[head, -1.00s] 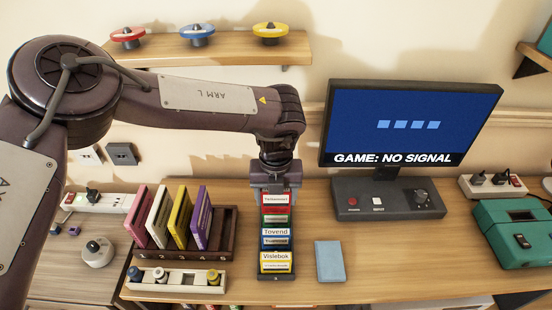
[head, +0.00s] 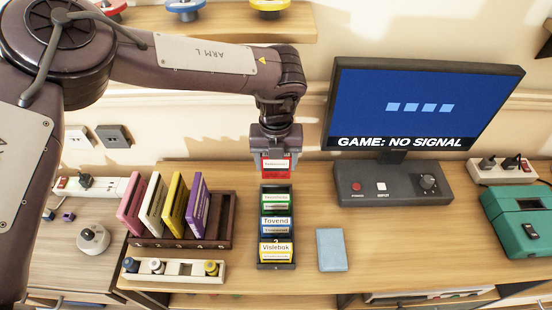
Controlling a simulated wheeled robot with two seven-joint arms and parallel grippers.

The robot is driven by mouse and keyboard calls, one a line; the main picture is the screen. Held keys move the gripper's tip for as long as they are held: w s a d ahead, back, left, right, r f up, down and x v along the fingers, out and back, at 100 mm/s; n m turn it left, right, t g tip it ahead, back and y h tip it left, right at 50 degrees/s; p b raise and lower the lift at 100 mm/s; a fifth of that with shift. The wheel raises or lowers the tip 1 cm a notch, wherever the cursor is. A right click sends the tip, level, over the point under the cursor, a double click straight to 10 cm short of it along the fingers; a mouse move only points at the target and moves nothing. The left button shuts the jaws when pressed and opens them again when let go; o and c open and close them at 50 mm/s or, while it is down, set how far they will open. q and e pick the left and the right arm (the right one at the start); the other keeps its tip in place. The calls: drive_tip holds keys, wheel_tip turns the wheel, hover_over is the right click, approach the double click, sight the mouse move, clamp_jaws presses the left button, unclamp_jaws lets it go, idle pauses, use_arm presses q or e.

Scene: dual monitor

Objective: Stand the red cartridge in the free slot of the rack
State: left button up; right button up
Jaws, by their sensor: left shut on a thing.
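My left gripper (head: 276,150) points down and is shut on the red cartridge (head: 276,167), which has a white label. It holds the cartridge upright above the back end of a black holder (head: 276,266). The wooden rack (head: 185,242) stands to the left on the table. Pink, cream, yellow and purple cartridges stand tilted in it. The free slot (head: 218,222) shows at its right end, right of the purple cartridge (head: 196,205). My right gripper is not in view.
The black holder keeps a green (head: 274,201), a blue (head: 275,225) and a yellow cartridge (head: 276,250). A pale strip with knobs (head: 185,271) lies before the rack. A light blue block (head: 331,250) lies right of the holder. A monitor (head: 418,105) stands behind at right.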

sight(276, 175)
use_arm(q)
drive_tip(key=shift+f, duration=0.1)
drive_tip(key=shift+f+b, duration=2.2)
drive_tip(key=shift+f, duration=0.65)
drive_tip(key=shift+p, duration=0.3)
drive_tip(key=shift+w+f+b, duration=0.1)
drive_tip(key=shift+f+b, duration=0.85)
drive_tip(key=shift+f, duration=0.5)
drive_tip(key=o, duration=1.1)
drive_tip(key=shift+c, duration=0.2)
